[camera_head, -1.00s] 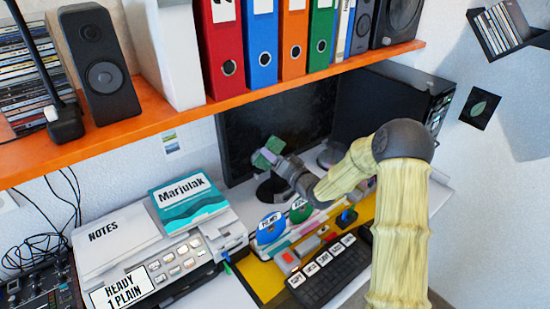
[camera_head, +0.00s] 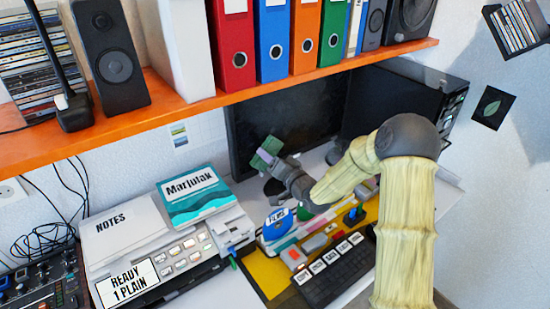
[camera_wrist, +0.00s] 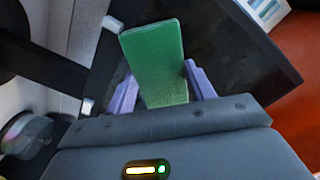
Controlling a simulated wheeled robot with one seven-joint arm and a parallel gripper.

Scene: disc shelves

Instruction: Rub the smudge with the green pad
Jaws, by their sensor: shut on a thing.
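My gripper (camera_head: 272,160) is shut on the green pad (camera_head: 265,150), in front of the lower part of the dark monitor screen (camera_head: 285,112). In the wrist view the pad (camera_wrist: 155,60) stands out between the two purple fingers of my gripper (camera_wrist: 160,88), with the dark screen (camera_wrist: 235,65) behind it. I cannot tell whether the pad touches the screen. I cannot make out the smudge in either view; the pad or arm may hide it.
An orange shelf (camera_head: 215,98) with binders and speakers runs above the monitor. A printer (camera_head: 180,250) with a Marjulak book (camera_head: 192,193) stands left. A black computer case (camera_head: 405,95) stands right.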

